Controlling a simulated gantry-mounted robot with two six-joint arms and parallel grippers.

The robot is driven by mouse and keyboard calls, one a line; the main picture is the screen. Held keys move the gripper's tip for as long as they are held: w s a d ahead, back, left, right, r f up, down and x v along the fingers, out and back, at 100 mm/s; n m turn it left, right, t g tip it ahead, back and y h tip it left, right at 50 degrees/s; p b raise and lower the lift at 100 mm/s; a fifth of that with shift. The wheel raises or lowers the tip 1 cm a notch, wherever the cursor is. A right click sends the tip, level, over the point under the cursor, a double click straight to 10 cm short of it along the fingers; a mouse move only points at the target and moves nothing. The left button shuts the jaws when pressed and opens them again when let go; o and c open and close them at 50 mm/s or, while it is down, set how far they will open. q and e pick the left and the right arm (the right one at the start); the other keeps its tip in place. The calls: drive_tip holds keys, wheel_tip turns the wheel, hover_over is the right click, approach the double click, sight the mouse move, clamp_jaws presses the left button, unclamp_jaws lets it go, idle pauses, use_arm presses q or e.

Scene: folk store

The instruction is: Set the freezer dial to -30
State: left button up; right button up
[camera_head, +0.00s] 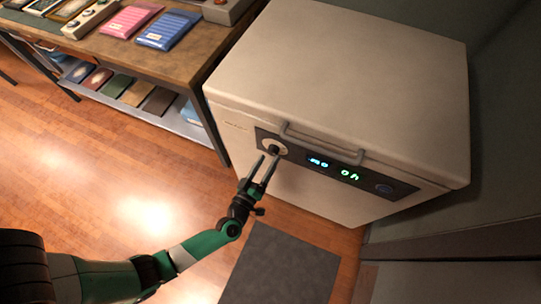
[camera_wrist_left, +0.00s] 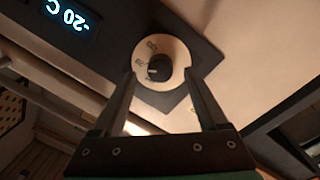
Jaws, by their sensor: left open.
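The freezer (camera_head: 340,70) is a pale chest with a dark control panel on its front. Its dial is a black knob (camera_head: 274,150) on a round cream plate at the panel's left end. The display (camera_wrist_left: 68,16) reads -20 C, upside down. My right gripper is not in view.
The freezer handle (camera_head: 320,143) sticks out above the panel. A round button (camera_head: 384,189) is at the panel's right end. A table (camera_head: 185,62) with colored packets stands left of the freezer. A dark grey mat (camera_head: 282,268) lies on the open wooden floor.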

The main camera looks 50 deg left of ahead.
sight(273, 151)
use_arm(q)
drive_tip(key=shift+x, duration=1.35)
clamp_jaws()
